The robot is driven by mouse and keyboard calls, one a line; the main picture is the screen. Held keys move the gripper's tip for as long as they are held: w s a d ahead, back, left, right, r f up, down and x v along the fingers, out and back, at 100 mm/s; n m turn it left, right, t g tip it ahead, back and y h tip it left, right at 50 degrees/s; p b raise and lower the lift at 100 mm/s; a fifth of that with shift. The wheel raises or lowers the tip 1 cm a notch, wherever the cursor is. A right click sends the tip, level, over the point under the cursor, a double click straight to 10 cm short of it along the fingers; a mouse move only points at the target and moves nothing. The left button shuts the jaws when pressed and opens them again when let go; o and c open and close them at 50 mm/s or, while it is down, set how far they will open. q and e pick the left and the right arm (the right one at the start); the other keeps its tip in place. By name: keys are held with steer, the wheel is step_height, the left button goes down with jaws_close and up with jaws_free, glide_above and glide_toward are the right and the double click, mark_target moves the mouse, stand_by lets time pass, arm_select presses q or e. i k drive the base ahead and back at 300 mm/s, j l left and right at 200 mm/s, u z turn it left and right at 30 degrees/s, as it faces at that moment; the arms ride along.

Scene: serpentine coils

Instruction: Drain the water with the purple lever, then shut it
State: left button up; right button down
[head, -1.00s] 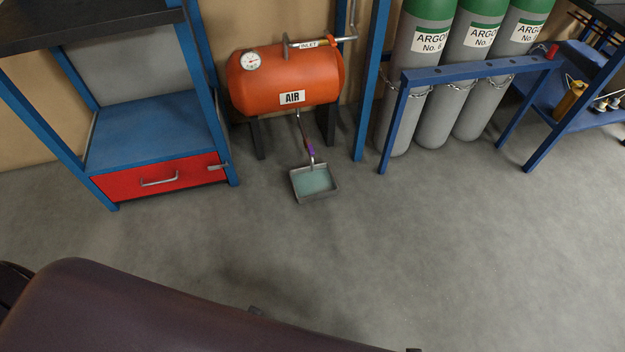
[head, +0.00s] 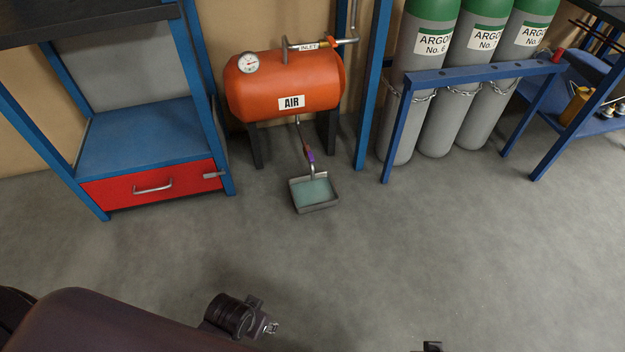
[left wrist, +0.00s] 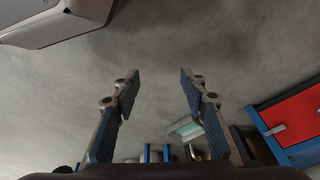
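The purple lever (head: 310,156) is on the thin drain pipe below the orange AIR tank (head: 284,84). It is small here, and its exact setting is hard to tell. The pipe's outlet ends over a grey metal tray (head: 318,208) on the floor, which holds blue-green water (head: 311,192). The tray also appears in the left wrist view (left wrist: 183,128), beyond the fingers. My left gripper (left wrist: 159,78) is open and empty, well away from the lever. In the head view, a dark wrist part of mine shows at the bottom. My right gripper is not clearly visible.
A blue workbench (head: 140,135) with a red drawer (head: 150,187) stands left of the tank. A blue post (head: 373,90) and chained argon cylinders (head: 444,112) behind a blue rail (head: 480,72) stand to the right. The grey floor in front is clear.

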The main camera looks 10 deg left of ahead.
mark_target(310, 154)
steer(key=i+u, duration=0.15)
steer(key=i, duration=0.35)
steer(key=i+l+u, duration=0.1)
steer(key=i, duration=0.45)
steer(key=l, duration=0.1)
